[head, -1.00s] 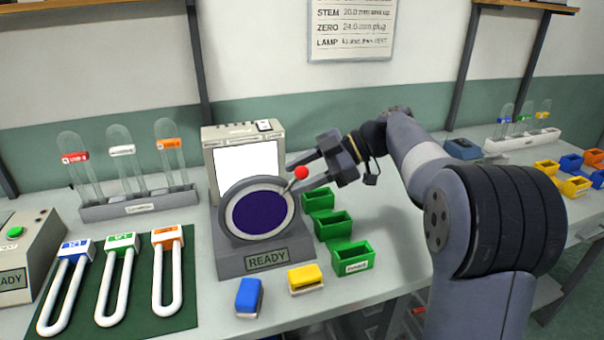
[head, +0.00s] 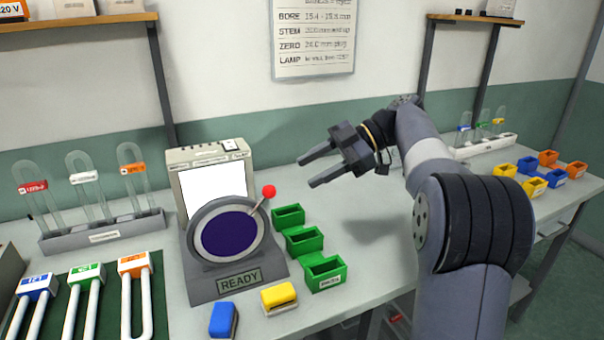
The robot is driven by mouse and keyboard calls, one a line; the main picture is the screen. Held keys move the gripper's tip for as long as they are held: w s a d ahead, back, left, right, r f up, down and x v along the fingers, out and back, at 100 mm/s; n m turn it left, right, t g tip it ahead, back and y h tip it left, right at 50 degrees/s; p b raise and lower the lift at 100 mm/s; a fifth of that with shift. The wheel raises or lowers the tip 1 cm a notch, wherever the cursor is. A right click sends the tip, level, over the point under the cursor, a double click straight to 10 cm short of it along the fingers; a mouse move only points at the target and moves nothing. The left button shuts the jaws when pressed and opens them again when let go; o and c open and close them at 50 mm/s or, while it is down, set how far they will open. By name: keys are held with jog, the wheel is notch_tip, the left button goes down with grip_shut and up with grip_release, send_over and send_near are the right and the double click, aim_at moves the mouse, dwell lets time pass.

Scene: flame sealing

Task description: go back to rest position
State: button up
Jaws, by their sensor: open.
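My gripper (head: 309,172) is open and empty. It hangs in the air above the bench, up and to the right of the red lever knob (head: 268,191), with clear space between them. Its two fingers point left. The lever belongs to a grey device with a round dark-purple screen (head: 229,234) and a READY sign (head: 240,280). The lever leans up and to the right. My arm comes in from the lower right and hides part of the bench.
Green bins (head: 304,240) stand right of the device. A yellow block (head: 278,296) and a blue block (head: 223,319) lie in front. A rack of glass tubes (head: 104,233) and a green mat (head: 159,292) with U-shaped tubes are at left. Coloured bins (head: 531,186) stand far right.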

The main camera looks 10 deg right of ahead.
aim_at(267, 191)
dwell(0.3)
jog(key=x, duration=1.1)
jog(key=shift+r, duration=0.3)
jog(key=shift+a, duration=0.1)
